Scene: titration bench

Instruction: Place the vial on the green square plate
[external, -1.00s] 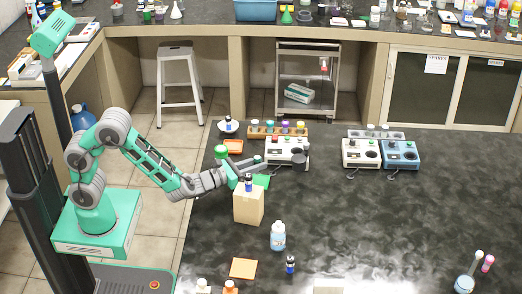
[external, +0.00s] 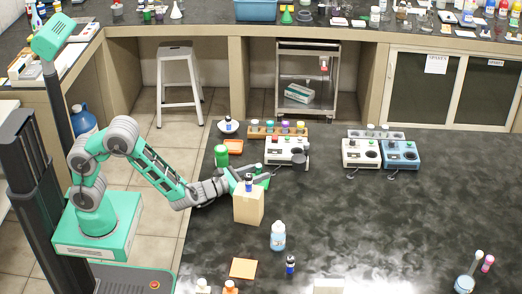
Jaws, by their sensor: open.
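A small vial with a dark blue cap (external: 249,186) stands upright on top of a tan block (external: 248,208). My gripper (external: 246,178) is open at the height of the block's top, close beside the vial. I cannot tell whether its fingers are around the vial or just behind it. The green square plate (external: 264,182) lies on the dark bench just behind and to the right of the block. It is partly hidden by my gripper and the block.
A similar vial (external: 290,264) stands at the front, near an orange square (external: 243,268) and a light-blue bottle (external: 278,236). A green jar (external: 221,155), an orange plate (external: 233,146), a tube rack (external: 278,130) and a white instrument (external: 285,151) stand behind. The bench's middle right is clear.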

